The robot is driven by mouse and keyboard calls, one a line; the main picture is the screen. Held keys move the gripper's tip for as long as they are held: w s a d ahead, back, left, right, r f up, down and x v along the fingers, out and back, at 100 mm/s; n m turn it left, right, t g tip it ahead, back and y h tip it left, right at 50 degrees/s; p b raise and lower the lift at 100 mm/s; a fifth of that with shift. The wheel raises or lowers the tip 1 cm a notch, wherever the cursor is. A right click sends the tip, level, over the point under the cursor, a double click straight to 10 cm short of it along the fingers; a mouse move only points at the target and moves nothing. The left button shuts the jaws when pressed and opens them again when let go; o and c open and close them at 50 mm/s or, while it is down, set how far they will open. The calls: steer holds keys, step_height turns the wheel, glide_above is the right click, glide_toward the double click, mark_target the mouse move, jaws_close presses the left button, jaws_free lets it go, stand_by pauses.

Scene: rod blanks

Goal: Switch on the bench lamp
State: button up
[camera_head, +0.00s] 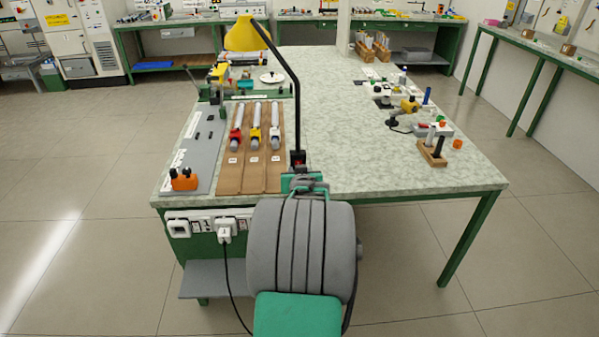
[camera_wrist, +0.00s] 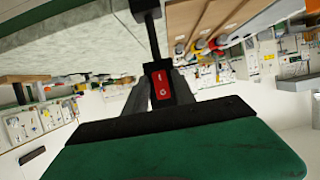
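The bench lamp has a yellow shade (camera_head: 246,35) and a thin black bent arm (camera_head: 285,65), fixed at the near edge of the bench. I see no clear glow under the shade. A red rocker switch (camera_wrist: 162,84) in a black housing at the foot of the lamp's post shows in the wrist view. My gripper (camera_wrist: 162,92) is right in front of this switch, with one grey finger on either side of it and a gap between them. I cannot tell whether the fingers touch the housing. In the head view my own arm hides most of the gripper.
The bench (camera_head: 350,140) has a wooden rack (camera_head: 255,150) with several rods left of the lamp post. A grey panel with an orange block (camera_head: 184,180) lies further left. A wooden holder (camera_head: 432,153) and small parts stand at right. The bench's middle is clear.

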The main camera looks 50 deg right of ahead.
jaws_close()
